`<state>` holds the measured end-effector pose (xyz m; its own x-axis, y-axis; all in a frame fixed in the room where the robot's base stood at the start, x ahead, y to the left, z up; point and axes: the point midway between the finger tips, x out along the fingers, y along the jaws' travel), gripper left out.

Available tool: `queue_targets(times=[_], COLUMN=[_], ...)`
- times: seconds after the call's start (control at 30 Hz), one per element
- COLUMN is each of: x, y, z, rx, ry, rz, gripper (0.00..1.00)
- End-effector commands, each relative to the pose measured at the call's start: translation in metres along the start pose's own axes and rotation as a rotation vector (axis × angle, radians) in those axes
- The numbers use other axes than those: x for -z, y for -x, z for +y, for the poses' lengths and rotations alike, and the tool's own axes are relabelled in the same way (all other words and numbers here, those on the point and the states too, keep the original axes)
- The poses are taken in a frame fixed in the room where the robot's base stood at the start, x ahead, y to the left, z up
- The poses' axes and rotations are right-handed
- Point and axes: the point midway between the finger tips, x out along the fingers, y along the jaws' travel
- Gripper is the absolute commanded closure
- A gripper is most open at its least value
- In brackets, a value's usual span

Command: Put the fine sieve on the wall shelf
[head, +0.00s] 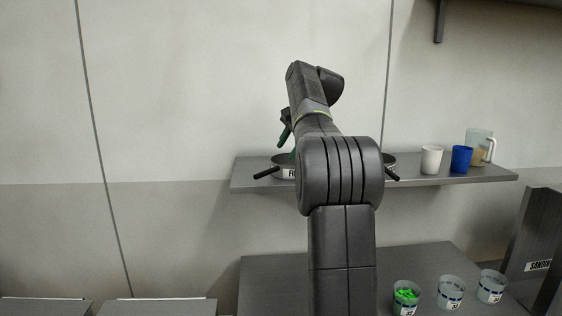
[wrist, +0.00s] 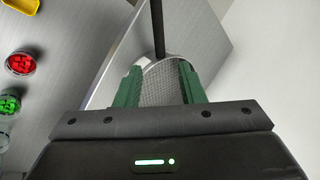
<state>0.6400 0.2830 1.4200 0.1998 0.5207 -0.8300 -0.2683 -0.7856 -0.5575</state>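A dark-rimmed sieve (head: 284,174) with a black handle and a white label starting with "F" sits at the left end of the grey wall shelf (head: 445,178). My arm hides its right part. My gripper (head: 289,140) is above this sieve in the head view, mostly hidden by my arm. In the wrist view, the green fingers (wrist: 157,88) stand apart with sieve mesh (wrist: 160,84) showing between and beyond them. The sieve's handle (wrist: 158,28) points to the top there. Whether the fingers touch the rim is not clear.
Another black handle (head: 391,178) sticks out right of my arm on the shelf. A white cup (head: 431,159), blue cup (head: 461,159) and jug (head: 479,147) stand further right. Below, a counter (head: 262,285) holds several small cups, one with green pieces (head: 406,295).

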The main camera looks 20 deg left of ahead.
Motion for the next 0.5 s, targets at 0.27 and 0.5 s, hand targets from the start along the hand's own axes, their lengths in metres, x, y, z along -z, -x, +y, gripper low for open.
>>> queue_targets(times=[0.27,0.5], x=[0.000,0.000], y=[0.035,0.037], z=[0.000,0.000], rx=[0.001,0.000], ry=[0.000,0.000], rz=[0.000,-0.001], gripper=[0.64,0.64])
